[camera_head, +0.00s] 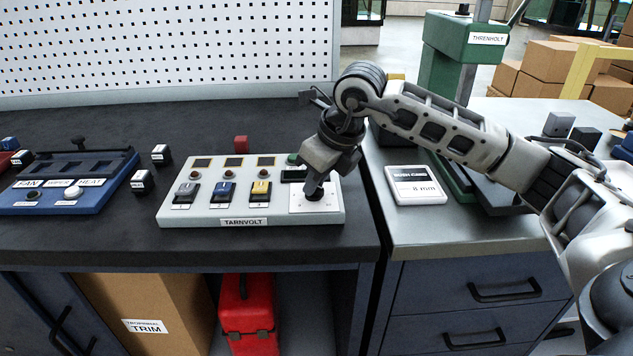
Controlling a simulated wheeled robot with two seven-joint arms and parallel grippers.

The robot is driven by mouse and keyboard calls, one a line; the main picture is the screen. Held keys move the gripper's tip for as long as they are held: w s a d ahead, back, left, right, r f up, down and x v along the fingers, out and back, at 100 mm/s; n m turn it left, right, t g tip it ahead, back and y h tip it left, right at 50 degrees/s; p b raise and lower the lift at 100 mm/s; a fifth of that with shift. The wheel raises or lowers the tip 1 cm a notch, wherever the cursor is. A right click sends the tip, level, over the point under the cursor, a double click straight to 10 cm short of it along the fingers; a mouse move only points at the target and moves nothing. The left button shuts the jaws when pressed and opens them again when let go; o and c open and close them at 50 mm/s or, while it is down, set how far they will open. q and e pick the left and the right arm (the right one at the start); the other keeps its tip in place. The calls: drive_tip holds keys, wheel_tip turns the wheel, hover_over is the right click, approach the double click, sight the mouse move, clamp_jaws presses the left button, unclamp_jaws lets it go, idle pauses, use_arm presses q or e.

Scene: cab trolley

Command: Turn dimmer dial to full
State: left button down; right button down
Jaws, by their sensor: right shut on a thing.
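The dimmer dial (314,197) is a dark round knob on a white plate at the right end of the grey TARNVOLT panel (180,216). My right gripper (314,187) points down onto it and is shut on it. The fingers hide the top of the dial, so I cannot read its setting. My left gripper is not in view.
A blue switch box (95,192) and small labelled black blocks (141,181) stand to the left. A white card (415,184) lies on the right counter. A perforated board (170,40) rises behind.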

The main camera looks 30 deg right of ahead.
drive_tip(key=shift+r+m, duration=0.1)
drive_tip(key=shift+m, duration=0.6)
drive_tip(key=c, duration=1.5)
unclamp_jaws()
drive_tip(key=v, duration=1.6)
drive_tip(key=shift+a, duration=0.3)
